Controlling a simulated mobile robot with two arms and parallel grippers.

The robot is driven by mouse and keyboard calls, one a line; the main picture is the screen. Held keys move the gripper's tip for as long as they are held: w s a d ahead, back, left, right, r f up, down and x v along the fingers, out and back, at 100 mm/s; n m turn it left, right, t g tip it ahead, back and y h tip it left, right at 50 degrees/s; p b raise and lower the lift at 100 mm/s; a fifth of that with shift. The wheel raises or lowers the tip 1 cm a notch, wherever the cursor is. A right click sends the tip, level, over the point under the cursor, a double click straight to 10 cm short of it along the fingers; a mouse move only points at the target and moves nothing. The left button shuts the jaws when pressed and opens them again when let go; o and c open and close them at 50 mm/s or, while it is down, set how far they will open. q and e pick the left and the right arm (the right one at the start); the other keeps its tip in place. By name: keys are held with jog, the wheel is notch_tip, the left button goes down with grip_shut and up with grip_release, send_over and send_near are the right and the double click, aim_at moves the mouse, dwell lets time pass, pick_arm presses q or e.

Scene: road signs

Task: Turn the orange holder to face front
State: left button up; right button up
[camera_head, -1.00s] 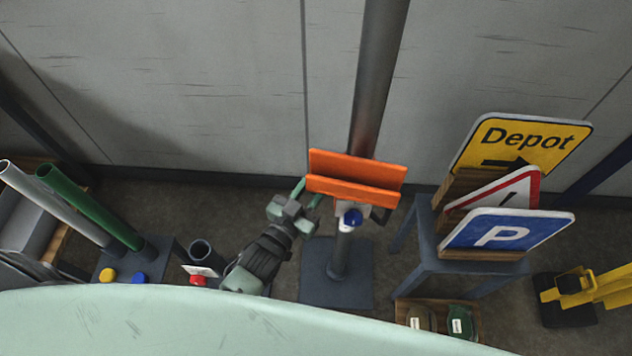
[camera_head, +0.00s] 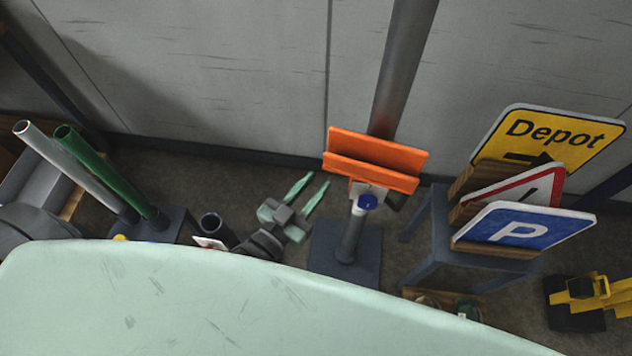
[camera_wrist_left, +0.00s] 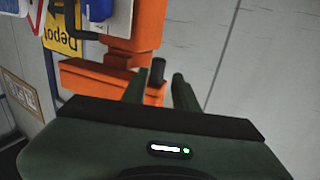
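The orange holder (camera_head: 374,160) is a pair of parallel orange plates on top of a short grey post with a blue-and-white knob (camera_head: 366,203) just below it. The post stands on a dark square base (camera_head: 345,258). My left gripper (camera_head: 308,189) is open and empty, to the left of the holder and apart from it. In the left wrist view the orange holder (camera_wrist_left: 110,80) lies beyond the open fingers (camera_wrist_left: 160,88), with a dark rod end near them. My right gripper is not in view.
A blue-grey rack (camera_head: 450,255) with Depot, warning and P signs (camera_head: 525,228) stands close on the right. A thick grey pole (camera_head: 400,70) rises behind the holder. Green and grey tubes (camera_head: 105,170) stand at the left. My pale green body fills the front.

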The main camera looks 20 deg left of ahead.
pick_arm(q)
jog(key=c, duration=0.5)
jog(key=shift+s+a+f+n, duration=0.15)
jog(key=shift+a+n, duration=0.35)
jog(key=shift+n, duration=0.3)
grip_shut()
jog(key=a+n+g+h+b, duration=0.1)
jog(key=a+n+h+b, duration=0.15)
jog(key=a+n, duration=0.85)
jog(key=w+d+n+p, duration=0.3)
jog(key=w+d, duration=0.2)
jog(key=d, duration=0.6)
jog(key=shift+w+d+n, duration=0.15)
jog(key=shift+w+n, duration=0.25)
